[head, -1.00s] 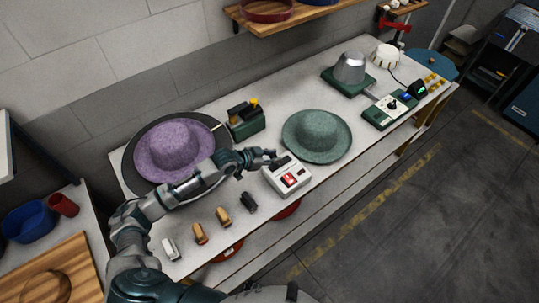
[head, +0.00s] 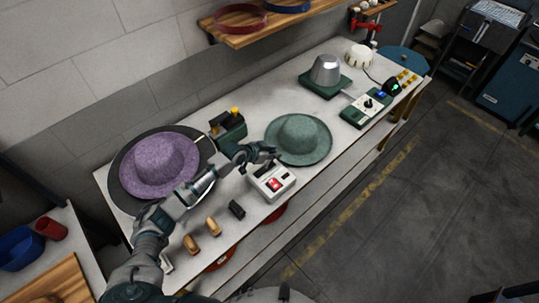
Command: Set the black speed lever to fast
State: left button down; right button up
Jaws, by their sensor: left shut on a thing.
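A white control box (head: 273,183) with a red switch (head: 273,184) on its front sits near the front edge of the table, in front of the green hat. My left gripper (head: 264,157) is at the back top of this box, shut on a dark part there. That part looks like the black speed lever, but the fingers mostly hide it, and its setting cannot be read. My right gripper is out of view.
A green hat (head: 298,138) lies close behind the box. A purple hat (head: 159,163) on a dark round base is at the left. A green unit with a knob (head: 366,109) and a metal dome (head: 326,69) stand farther right. Small blocks line the front.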

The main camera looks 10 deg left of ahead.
pick_arm(q)
jog(key=shift+w+d, duration=0.15)
jog(key=shift+w, duration=0.3)
jog(key=c, duration=1)
grip_release()
jog(key=shift+w, duration=0.1)
jog(key=shift+o, duration=0.4)
jog(key=shift+f, duration=0.2)
jog(key=v, duration=1.2)
jog(key=shift+w, duration=0.1)
